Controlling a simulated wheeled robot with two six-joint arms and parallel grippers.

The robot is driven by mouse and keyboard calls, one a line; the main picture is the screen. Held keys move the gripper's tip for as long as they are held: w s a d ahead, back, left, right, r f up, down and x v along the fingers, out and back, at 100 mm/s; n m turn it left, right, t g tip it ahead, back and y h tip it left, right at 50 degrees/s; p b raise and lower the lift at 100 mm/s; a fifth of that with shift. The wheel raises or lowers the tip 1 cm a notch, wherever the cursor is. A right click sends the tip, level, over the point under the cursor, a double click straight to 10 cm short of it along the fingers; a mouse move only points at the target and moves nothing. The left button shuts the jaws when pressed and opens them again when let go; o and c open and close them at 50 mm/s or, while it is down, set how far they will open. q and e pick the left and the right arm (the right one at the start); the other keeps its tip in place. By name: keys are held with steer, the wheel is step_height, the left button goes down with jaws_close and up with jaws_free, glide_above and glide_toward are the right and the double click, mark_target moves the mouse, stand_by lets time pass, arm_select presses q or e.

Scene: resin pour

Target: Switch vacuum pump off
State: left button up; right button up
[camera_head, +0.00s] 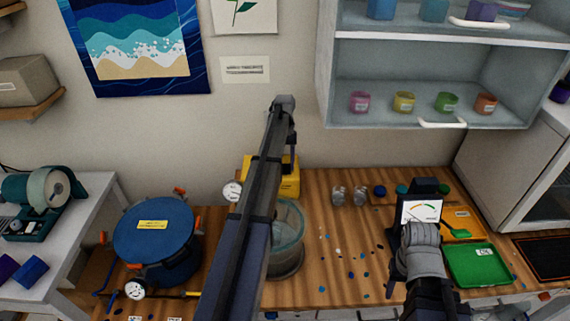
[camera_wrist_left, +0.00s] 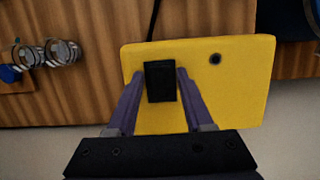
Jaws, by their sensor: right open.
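The yellow vacuum pump (camera_head: 289,183) stands on the wooden bench against the wall, partly hidden behind my left arm. In the left wrist view its yellow face (camera_wrist_left: 235,85) fills the middle, with a black switch (camera_wrist_left: 160,82) on it. My left gripper (camera_wrist_left: 160,74) is open, its two purple fingers on either side of the switch. Narrow gaps seem to show between fingers and switch. I cannot tell which way the switch is set. My right gripper (camera_head: 420,236) is open at the right of the bench, by the meter; its fingertips are hard to make out.
A clear container (camera_head: 288,240) stands in front of the pump, partly behind my left arm. A blue-lidded pot (camera_head: 155,240) stands at left. Blue specks dot the middle of the bench.

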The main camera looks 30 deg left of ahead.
mark_target(285, 165)
arm_select(q)
steer(key=shift+o, duration=0.8)
steer(key=shift+r, duration=0.1)
steer(key=p+v, duration=0.7)
steer(key=shift+r, duration=0.3)
steer(key=shift+f, duration=0.1)
